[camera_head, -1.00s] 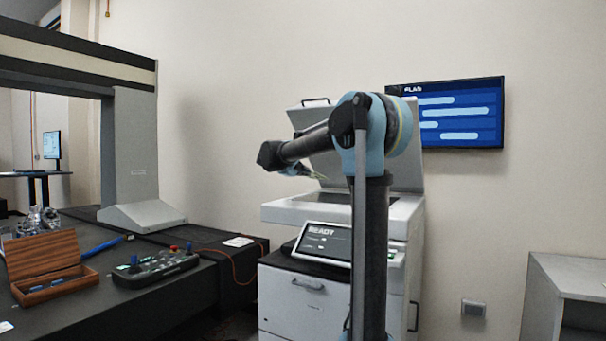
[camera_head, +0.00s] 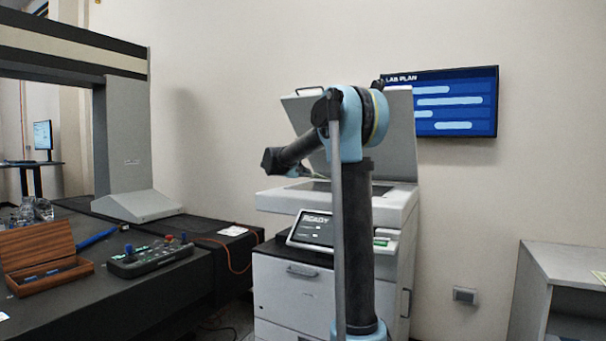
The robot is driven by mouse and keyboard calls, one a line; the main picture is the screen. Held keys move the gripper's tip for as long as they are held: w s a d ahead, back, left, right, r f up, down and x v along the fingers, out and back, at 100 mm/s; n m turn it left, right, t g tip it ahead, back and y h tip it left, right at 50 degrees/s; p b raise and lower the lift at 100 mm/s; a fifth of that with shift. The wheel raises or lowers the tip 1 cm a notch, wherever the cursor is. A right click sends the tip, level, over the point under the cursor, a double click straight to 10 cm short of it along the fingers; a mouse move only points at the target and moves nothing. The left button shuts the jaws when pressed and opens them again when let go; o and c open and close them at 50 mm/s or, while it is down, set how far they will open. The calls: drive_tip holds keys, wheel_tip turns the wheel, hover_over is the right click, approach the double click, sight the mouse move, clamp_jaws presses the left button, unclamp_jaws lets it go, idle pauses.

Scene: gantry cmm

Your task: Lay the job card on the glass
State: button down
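The copier (camera_head: 385,207) stands against the wall behind my arm with its lid (camera_head: 399,140) raised. Its glass (camera_head: 318,187) shows as a thin dark strip, partly hidden by my arm. A white card (camera_head: 233,231) lies flat on the dark bench left of the copier; I cannot tell if it is the job card. My gripper (camera_head: 297,173) is at the end of the arm, in front of the raised lid and seemingly above the glass. It is small and mostly hidden by the arm, so its fingers and any load cannot be made out.
The copier's screen (camera_head: 317,230) reads READY. On the dark bench (camera_head: 150,300) are a control box (camera_head: 150,259) with joysticks, an open wooden case (camera_head: 40,262) and an orange cable. A grey cabinet (camera_head: 565,265) stands at the right. A wall screen (camera_head: 455,102) hangs behind.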

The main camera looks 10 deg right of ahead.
drive_tip(key=shift+w+d+f, duration=0.25)
drive_tip(key=shift+w+f, duration=0.05)
drive_tip(key=shift+f, duration=0.3)
drive_tip(key=shift+w+d+f, duration=0.2)
drive_tip(key=shift+w+f, duration=0.1)
drive_tip(key=shift+f, duration=0.3)
drive_tip(key=shift+w+d+f, duration=0.25)
drive_tip(key=shift+w+f, duration=0.05)
drive_tip(key=shift+f, duration=0.3)
drive_tip(key=c, duration=2.3)
unclamp_jaws()
drive_tip(key=o, duration=0.4)
drive_tip(key=shift+o, duration=0.3)
drive_tip(key=o, duration=0.5)
drive_tip(key=shift+a, duration=0.1)
drive_tip(key=v, duration=1.2)
